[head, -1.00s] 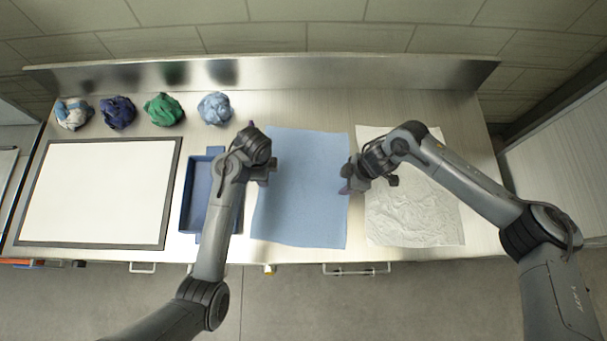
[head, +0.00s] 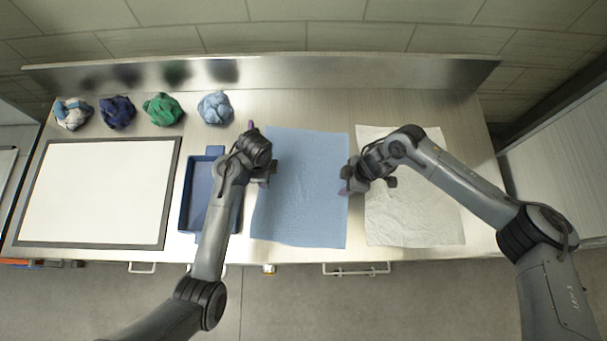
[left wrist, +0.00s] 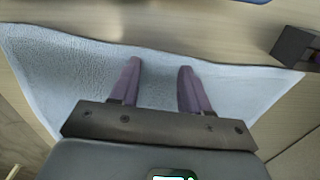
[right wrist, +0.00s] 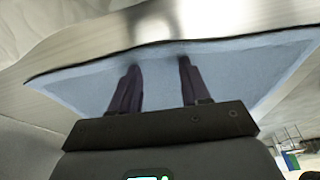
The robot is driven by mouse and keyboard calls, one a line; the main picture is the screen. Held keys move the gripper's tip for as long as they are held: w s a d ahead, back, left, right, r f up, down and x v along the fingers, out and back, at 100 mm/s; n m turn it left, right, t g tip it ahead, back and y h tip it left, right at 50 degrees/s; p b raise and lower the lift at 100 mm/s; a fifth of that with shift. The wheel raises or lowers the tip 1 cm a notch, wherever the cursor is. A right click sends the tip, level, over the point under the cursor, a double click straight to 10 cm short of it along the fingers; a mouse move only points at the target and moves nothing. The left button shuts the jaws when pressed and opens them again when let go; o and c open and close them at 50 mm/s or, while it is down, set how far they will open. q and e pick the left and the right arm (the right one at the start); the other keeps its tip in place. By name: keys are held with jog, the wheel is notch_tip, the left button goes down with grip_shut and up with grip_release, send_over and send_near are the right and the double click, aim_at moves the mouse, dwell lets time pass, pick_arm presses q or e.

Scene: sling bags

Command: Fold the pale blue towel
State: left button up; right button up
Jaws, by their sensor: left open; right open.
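The pale blue towel (head: 303,205) lies flat and spread out in the middle of the table. My left gripper (head: 262,158) is at its left edge, with purple fingers apart and nothing held. In the left wrist view the towel (left wrist: 70,75) lies beneath these open fingers (left wrist: 159,68). My right gripper (head: 346,180) is at the towel's right edge, also open and empty. In the right wrist view the towel (right wrist: 220,70) lies beneath its spread fingers (right wrist: 158,66). Whether the fingertips touch the cloth is unclear.
A crinkled white sheet (head: 415,220) lies right of the towel, partly under my right arm. A blue tray (head: 193,205) is at the left, partly behind my left arm. Farther left is a dark-framed white board (head: 95,190). Several crumpled cloths (head: 163,109) line the back left.

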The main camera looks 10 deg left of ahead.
pick_arm(q)
jog(key=shift+f, duration=0.1)
grip_shut()
pick_arm(e)
jog(key=shift+f, duration=0.1)
grip_shut()
pick_arm(q)
jog(key=shift+r, duration=0.2)
pick_arm(e)
jog(key=shift+r, duration=0.2)
